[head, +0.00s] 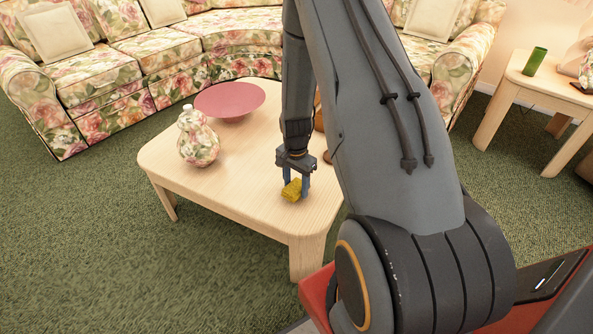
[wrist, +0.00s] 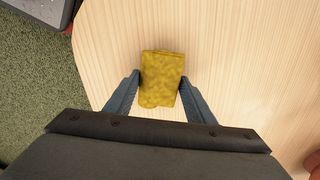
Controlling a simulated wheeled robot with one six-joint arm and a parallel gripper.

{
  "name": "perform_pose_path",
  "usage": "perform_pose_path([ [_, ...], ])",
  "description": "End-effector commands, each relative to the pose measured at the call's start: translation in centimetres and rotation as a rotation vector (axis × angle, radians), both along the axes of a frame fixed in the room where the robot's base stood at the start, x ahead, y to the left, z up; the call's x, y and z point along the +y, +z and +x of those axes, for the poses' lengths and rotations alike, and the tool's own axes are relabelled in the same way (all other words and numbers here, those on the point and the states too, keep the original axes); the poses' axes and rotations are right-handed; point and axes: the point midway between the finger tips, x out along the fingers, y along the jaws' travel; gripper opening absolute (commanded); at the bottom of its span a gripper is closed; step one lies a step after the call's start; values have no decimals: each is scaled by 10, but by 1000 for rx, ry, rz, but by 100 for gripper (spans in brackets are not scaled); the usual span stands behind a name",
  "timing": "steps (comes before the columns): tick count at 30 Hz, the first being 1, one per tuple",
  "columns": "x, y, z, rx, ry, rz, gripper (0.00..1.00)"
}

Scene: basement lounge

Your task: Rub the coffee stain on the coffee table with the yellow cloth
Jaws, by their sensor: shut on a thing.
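The yellow cloth (wrist: 161,75) is a folded block between the fingers of my gripper (wrist: 160,90) in the wrist view. My gripper (head: 293,187) is shut on the cloth (head: 291,190) in the head view too, low over the front right part of the coffee table (head: 225,180). Whether the cloth touches the tabletop I cannot tell. The pale wooden tabletop (wrist: 225,60) fills most of the wrist view. No coffee stain shows in either view; the cloth, gripper or arm may hide it.
A floral lidded jar (head: 198,140) and a wide pink bowl (head: 230,101) stand on the table's left and back. A brown object partly shows behind my arm. A floral sofa (head: 150,60) curves behind. A side table (head: 515,75) with a green cup (head: 535,61) stands right.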

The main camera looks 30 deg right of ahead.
Motion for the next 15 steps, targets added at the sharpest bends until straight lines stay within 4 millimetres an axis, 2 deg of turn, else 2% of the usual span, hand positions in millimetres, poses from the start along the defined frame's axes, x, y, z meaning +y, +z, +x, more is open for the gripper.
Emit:
perform_pose_path([
  [1,0,13,1,-4,0,-2,31],
  [15,0,54,1,-4,2,-2,31],
])
